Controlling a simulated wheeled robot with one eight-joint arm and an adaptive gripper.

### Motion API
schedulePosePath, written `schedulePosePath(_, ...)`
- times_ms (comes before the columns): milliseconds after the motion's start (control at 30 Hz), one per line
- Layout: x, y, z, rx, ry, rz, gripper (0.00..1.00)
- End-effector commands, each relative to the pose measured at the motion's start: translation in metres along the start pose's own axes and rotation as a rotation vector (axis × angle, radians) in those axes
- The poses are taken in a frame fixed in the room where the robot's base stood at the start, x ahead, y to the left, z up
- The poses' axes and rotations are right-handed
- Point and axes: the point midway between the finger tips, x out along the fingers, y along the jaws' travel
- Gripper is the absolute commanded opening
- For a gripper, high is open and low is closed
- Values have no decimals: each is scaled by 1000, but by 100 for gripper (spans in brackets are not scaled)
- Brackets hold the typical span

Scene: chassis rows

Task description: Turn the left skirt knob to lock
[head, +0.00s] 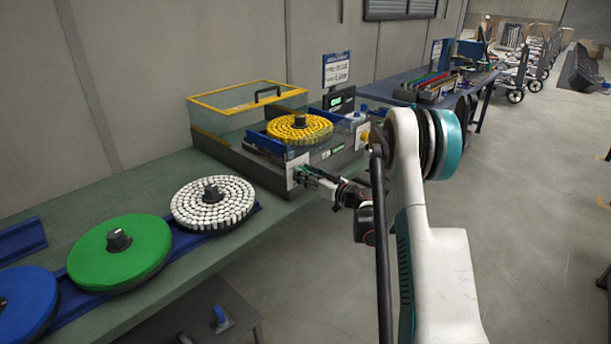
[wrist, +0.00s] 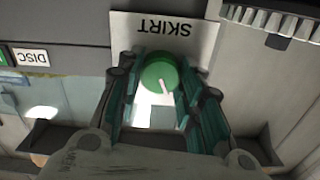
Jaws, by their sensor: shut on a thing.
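The left skirt knob (wrist: 158,74) is a round green knob with a pale pointer line. It sits on a white plate with the label SKIRT (wrist: 165,28), which reads upside down in the wrist view. The pointer slants down and slightly right in that view. My gripper (wrist: 160,84) has its teal fingers on both sides of the knob, shut on it. In the head view my gripper (head: 308,176) is at the left end of the machine's front face (head: 260,170); the knob is mostly hidden there. No lock mark is readable.
The machine carries a disc of yellow pieces (head: 299,128) and a clear yellow-edged cover (head: 247,105). A white-piece disc (head: 212,204), a green disc (head: 120,252) and a blue disc (head: 25,300) lie along the bench (head: 60,190). The floor at right is open.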

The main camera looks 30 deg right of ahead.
Motion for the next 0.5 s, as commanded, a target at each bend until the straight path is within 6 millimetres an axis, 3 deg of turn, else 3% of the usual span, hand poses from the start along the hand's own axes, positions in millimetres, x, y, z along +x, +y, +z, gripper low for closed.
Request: schedulePosePath(500,0,2,0,489,0,0,10)
